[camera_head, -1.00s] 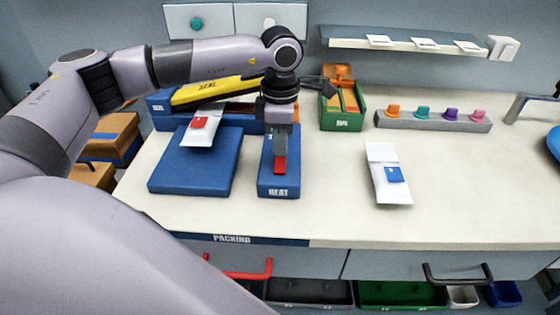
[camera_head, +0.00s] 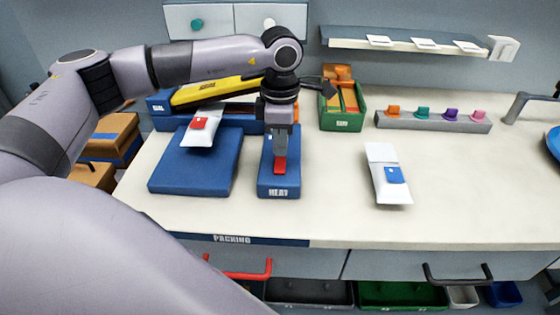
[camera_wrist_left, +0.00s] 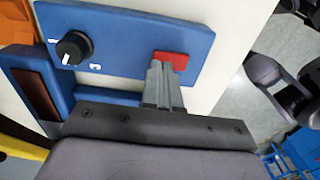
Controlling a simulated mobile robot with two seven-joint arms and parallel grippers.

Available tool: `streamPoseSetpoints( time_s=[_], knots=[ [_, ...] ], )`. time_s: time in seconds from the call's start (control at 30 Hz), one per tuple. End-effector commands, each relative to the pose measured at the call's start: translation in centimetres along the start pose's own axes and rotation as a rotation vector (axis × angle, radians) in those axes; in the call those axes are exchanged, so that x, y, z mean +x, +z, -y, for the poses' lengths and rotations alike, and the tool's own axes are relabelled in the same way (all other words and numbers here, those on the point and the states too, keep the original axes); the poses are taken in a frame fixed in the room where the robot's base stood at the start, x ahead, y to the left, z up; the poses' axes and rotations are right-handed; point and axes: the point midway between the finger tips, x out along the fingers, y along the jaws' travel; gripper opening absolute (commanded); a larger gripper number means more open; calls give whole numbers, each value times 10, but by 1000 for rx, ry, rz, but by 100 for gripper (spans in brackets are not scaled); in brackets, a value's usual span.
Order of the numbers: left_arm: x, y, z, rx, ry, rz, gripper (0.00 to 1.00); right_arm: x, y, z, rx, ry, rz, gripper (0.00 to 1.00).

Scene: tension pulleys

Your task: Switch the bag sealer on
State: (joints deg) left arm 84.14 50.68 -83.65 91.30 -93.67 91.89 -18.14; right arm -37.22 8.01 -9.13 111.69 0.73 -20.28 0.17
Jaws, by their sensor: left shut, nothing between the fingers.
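The bag sealer stands at the back left, with a yellow arm (camera_head: 220,91) over a blue base (camera_head: 160,107). In front of it is a blue HEAT box (camera_head: 266,188) with a red switch (camera_head: 280,167). The wrist view shows the red switch (camera_wrist_left: 171,60) and a black rotary knob (camera_wrist_left: 73,48) on the box's top. My left gripper (camera_head: 281,153) is shut and empty, pointing down at the red switch. In the wrist view its fingertips (camera_wrist_left: 160,65) are at the switch's edge; I cannot tell whether they touch. My right gripper is not in view.
A white bag with a red tag (camera_head: 200,123) lies at the sealer, above a blue platform (camera_head: 190,172). A green bin (camera_head: 341,112), a rack of coloured clips (camera_head: 430,121) and a bag with a blue tag (camera_head: 387,178) are to the right. The front right tabletop is clear.

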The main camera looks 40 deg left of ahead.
Motion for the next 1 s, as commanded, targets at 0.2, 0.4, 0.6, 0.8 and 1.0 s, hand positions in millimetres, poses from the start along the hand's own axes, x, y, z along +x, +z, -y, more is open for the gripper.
streamPoseSetpoints(
  time_s=[0.2,0.4,0.6,0.8,1.0],
  knots=[
    [0,0,0,0,0,0,0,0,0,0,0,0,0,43],
    [0,0,0,0,0,0,0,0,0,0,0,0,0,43],
    [2,0,0,0,0,0,0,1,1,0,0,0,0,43],
    [5,0,0,0,0,0,0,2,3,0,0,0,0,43],
    [8,0,0,0,0,0,0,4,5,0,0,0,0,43]
  ],
)
